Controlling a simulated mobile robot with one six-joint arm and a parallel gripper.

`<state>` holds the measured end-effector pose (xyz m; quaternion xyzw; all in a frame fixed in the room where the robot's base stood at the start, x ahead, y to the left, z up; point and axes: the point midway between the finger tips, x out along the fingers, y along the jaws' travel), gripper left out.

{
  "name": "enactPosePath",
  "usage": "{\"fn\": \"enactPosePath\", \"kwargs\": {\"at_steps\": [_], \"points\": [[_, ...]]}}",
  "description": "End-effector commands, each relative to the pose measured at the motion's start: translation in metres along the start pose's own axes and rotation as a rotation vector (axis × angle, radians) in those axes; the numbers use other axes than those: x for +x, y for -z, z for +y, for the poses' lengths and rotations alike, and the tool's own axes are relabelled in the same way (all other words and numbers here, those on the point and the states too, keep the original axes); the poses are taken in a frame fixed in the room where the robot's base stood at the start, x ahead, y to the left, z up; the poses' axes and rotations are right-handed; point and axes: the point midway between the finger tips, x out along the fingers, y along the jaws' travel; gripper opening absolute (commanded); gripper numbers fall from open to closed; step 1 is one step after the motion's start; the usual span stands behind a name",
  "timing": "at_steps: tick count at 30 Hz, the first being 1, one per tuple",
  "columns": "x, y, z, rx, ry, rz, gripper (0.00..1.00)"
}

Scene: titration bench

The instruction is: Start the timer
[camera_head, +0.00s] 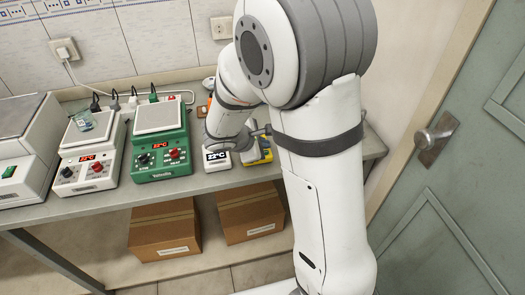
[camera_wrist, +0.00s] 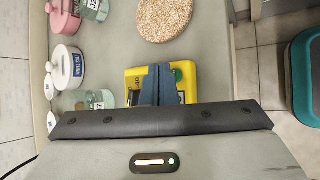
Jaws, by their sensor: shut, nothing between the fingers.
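A yellow device (camera_wrist: 134,79), apparently the timer, lies on the grey bench in the wrist view. A round green button (camera_wrist: 178,75) shows on it, just right of my fingertips. My gripper (camera_wrist: 158,72) is shut and empty, its dark blue fingers over the middle of the device and hiding much of its face. I cannot tell whether the fingertips touch it. In the head view the yellow device (camera_head: 265,156) sits near the bench's right end, partly hidden by my arm; its face cannot be read.
A speckled round mat (camera_wrist: 165,18), glass beakers (camera_wrist: 94,99) and a white labelled container (camera_wrist: 67,67) are near the device. A green hotplate (camera_head: 161,150) and a white hotplate (camera_head: 90,162) stand further left. A teal bin (camera_wrist: 304,75) stands off the bench.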

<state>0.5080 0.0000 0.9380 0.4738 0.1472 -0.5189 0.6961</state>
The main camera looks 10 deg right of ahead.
Motion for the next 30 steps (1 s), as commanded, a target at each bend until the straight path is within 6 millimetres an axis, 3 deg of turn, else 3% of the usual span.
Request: {"fn": "enactPosePath", "kwargs": {"at_steps": [8, 24, 30], "points": [[-0.001, -0.001, 0.001, 0.000, 0.000, 0.000, 0.00], [-0.035, -0.025, 0.025, 0.002, -0.001, 0.001, 0.00], [-0.035, -0.025, 0.025, 0.000, 0.000, 0.001, 0.00]]}}
